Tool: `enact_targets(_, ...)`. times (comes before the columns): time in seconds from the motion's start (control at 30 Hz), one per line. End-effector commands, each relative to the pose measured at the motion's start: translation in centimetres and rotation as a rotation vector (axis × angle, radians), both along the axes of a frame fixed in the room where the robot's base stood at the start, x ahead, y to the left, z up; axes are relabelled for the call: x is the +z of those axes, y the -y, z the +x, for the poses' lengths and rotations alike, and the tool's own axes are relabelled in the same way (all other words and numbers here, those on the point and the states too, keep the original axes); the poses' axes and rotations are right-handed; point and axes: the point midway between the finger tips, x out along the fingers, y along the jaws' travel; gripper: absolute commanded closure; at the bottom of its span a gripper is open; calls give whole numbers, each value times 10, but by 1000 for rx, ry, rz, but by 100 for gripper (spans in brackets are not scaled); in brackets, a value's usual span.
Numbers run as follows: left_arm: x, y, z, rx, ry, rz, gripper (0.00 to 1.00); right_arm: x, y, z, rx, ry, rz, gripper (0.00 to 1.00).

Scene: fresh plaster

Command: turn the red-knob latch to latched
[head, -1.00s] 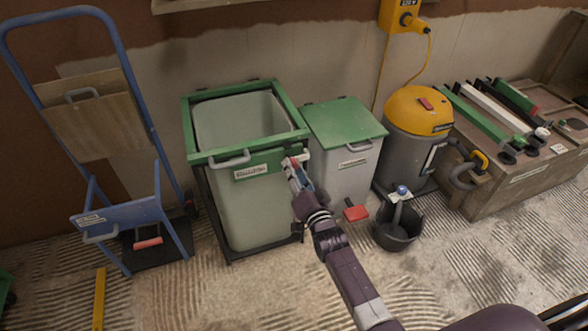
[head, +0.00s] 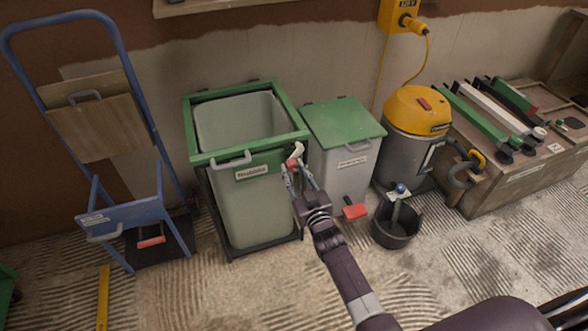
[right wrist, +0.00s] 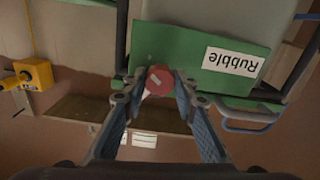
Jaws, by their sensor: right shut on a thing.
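The latch's red knob (head: 292,165) is on the front of the green-rimmed rubble bin (head: 189,130), near its right front corner. A pale lever (head: 297,151) shows just above the knob and points up, tilted a little right. In the right wrist view, the red knob (right wrist: 160,80) sits between the fingertips, in front of the green panel labelled Rubble (right wrist: 205,62). My right gripper (head: 291,172) is shut on the knob; its fingers partly cover the latch. My left gripper is not in view.
A grey bin with a green lid (head: 342,120) stands close to the right. A black bucket (head: 397,235) and a red-headed brush (head: 355,211) are right of my arm. A blue hand truck (head: 130,215) stands left. The floor in front is mostly clear.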

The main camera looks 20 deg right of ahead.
Motion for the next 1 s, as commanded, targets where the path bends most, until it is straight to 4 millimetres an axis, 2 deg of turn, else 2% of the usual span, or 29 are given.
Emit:
enact_targets(0.5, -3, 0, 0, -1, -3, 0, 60, -1, 0, 0, 0, 15, -459, 98)
enact_targets(0.8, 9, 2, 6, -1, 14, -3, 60, -1, 0, 0, 1, 20, -622, 98)
enact_targets(1.0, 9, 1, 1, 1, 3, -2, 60, -1, 0, 0, 1, 22, -672, 98)
